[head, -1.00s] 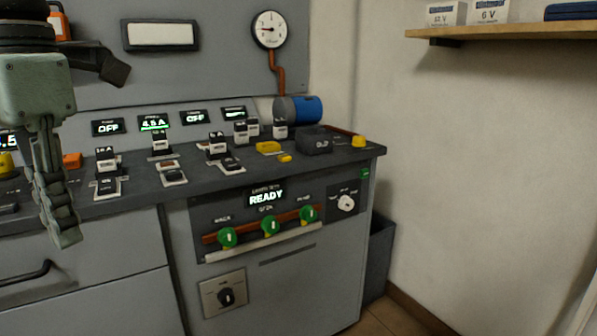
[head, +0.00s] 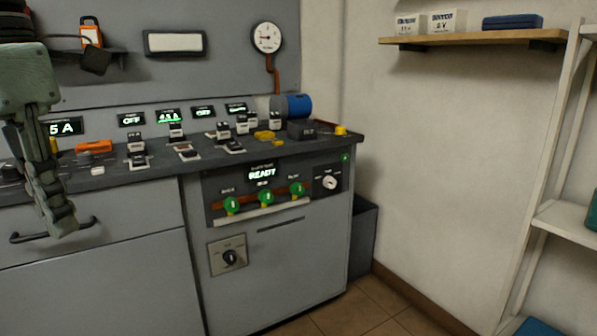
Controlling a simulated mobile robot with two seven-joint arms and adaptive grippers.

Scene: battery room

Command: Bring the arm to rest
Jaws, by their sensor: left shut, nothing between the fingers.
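My left gripper (head: 66,230) hangs with its fingers pointing down at the left edge of the head view. Its fingers are together and nothing is between them. It is in front of the grey cabinet and overlaps the left part of the counter in the picture. It appears apart from the counter, though the exact gap cannot be told. My right gripper is not in view.
The dark counter (head: 112,178) bears several small switch units, an orange block (head: 94,146) and a blue cylinder (head: 297,106). Below is a panel reading READY (head: 262,174) with green knobs. A wooden shelf (head: 480,37) and a white rack (head: 565,219) are at right. Floor (head: 345,312) shows clear.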

